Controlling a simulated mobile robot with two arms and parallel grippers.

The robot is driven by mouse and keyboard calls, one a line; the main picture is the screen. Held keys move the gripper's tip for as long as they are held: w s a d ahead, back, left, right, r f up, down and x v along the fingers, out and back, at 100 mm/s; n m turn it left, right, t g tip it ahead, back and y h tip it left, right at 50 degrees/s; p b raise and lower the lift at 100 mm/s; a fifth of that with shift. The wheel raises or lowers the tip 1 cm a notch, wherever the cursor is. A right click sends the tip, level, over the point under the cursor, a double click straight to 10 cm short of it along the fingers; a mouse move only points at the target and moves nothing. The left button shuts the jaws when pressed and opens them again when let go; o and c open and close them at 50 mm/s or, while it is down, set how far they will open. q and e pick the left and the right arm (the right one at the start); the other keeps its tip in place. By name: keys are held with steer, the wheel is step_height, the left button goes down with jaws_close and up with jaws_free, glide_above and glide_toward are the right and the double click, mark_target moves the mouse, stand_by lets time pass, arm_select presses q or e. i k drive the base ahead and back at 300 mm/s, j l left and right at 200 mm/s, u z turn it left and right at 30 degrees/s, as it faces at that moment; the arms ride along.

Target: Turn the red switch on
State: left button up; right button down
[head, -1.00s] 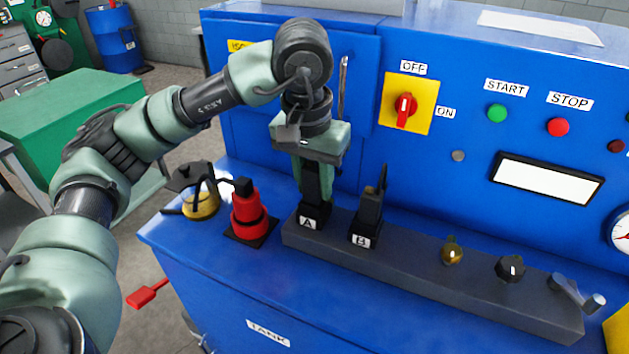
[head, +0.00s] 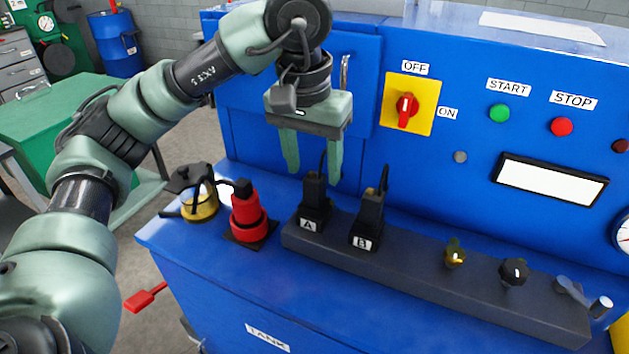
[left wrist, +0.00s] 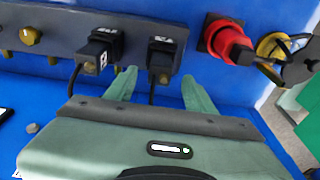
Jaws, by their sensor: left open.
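The red switch (head: 405,107) is a red rotary knob on a yellow plate on the blue panel. A label OFF is above it and ON is to its right. The knob's pointer stands upright, toward OFF. My left gripper (head: 313,178) is open and empty, left of and below the switch. Its fingers hang down above and behind plug A (head: 314,198). In the left wrist view the fingers (left wrist: 160,80) point toward the plug bar, and the switch is not in view there. My right gripper is not in view.
Plug B (head: 368,215), a brass fitting (head: 454,254) and a black knob (head: 512,270) sit along the dark bar (head: 420,258). A red cylinder (head: 248,215) and an oil pot (head: 198,203) stand left. Green START (head: 499,113) and red STOP (head: 561,127) buttons are right of the switch.

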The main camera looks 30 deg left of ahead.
mark_target(408, 105)
steer(key=k, duration=1.5)
